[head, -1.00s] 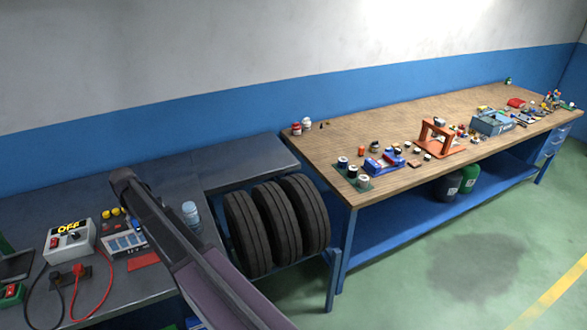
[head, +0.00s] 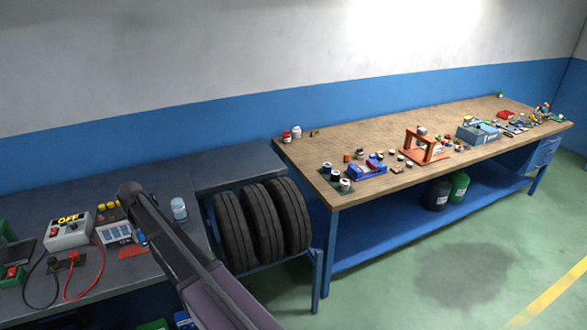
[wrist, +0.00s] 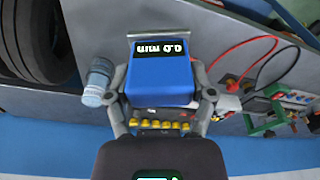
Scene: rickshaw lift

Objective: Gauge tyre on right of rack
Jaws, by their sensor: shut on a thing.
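Three black tyres stand side by side on a blue rack (head: 318,270) in the middle of the head view. The right tyre (head: 289,214) is at the rack's right end. In the wrist view, my gripper (wrist: 163,97) is shut on a blue gauge (wrist: 160,82), with one finger at each side. The gauge's dark display shows 0.0. Part of a tyre (wrist: 38,40) shows at the wrist view's upper left, apart from the gauge. In the head view my arm hides the gripper and gauge.
A dark bench (head: 160,176) at the left carries a bottle (head: 179,209), a switch box (head: 67,231) and red and black cables. A wooden-topped workbench (head: 330,145) with many small items stands right of the rack. The green floor (head: 420,260) in front is clear.

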